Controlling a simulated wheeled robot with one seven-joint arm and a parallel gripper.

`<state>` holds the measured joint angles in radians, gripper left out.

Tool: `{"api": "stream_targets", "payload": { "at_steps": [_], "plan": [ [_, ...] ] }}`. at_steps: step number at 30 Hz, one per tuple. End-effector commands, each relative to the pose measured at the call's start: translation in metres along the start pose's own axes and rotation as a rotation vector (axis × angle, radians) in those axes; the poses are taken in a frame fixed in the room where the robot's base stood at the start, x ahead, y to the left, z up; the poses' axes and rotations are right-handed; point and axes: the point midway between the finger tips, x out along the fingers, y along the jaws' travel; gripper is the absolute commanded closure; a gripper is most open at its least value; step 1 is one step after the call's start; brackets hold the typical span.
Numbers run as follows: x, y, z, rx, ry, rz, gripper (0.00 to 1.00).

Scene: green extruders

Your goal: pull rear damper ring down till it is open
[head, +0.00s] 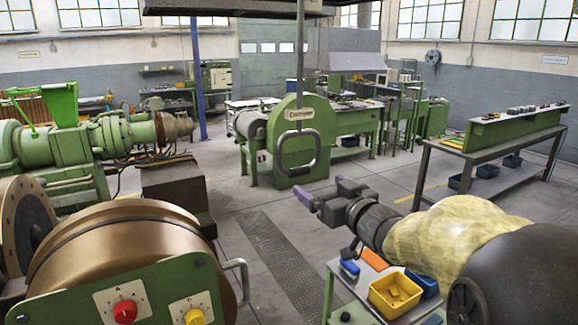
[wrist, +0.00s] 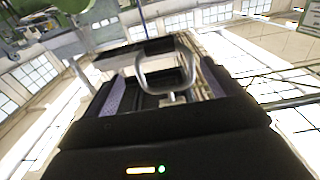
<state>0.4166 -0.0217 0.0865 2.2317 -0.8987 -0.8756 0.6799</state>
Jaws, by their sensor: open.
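The damper ring (head: 297,171) is a grey metal loop with rounded corners. It hangs at the lower end of a thin upright rod (head: 300,60) that comes down from the dark hood above. My gripper (head: 327,190), with purple finger pads, is open and empty, a little below and right of the ring in the head view. In the wrist view the ring (wrist: 139,72) shows between the two spread fingers of my gripper (wrist: 162,80), apart from them as far as I can tell. The exact depth between them is unclear.
A dark hood (head: 235,8) hangs overhead. A green machine (head: 300,125) stands behind the ring. A copper-coloured drum (head: 130,255) is at front left. A small cart with a yellow bin (head: 395,293) stands below my arm. Open floor lies in the middle.

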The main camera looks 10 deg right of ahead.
Motion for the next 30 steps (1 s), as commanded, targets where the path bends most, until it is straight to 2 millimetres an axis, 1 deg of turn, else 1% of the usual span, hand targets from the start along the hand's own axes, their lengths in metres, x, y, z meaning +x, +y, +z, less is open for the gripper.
{"api": "stream_targets", "payload": {
  "at_steps": [1, 6, 18, 21, 24, 30],
  "plan": [
    [0.01, -0.001, -0.001, 0.004, -0.003, -0.002, 0.11],
    [0.04, -0.001, -0.001, 0.003, -0.003, -0.002, 0.11],
    [0.106, 0.0, -0.002, 0.003, -0.001, -0.001, 0.11],
    [0.117, -0.001, -0.001, 0.001, -0.002, -0.001, 0.11],
    [0.123, 0.0, -0.001, 0.002, -0.001, 0.0, 0.11],
    [0.125, 0.0, 0.001, 0.001, -0.001, 0.001, 0.11]
  ]
}}
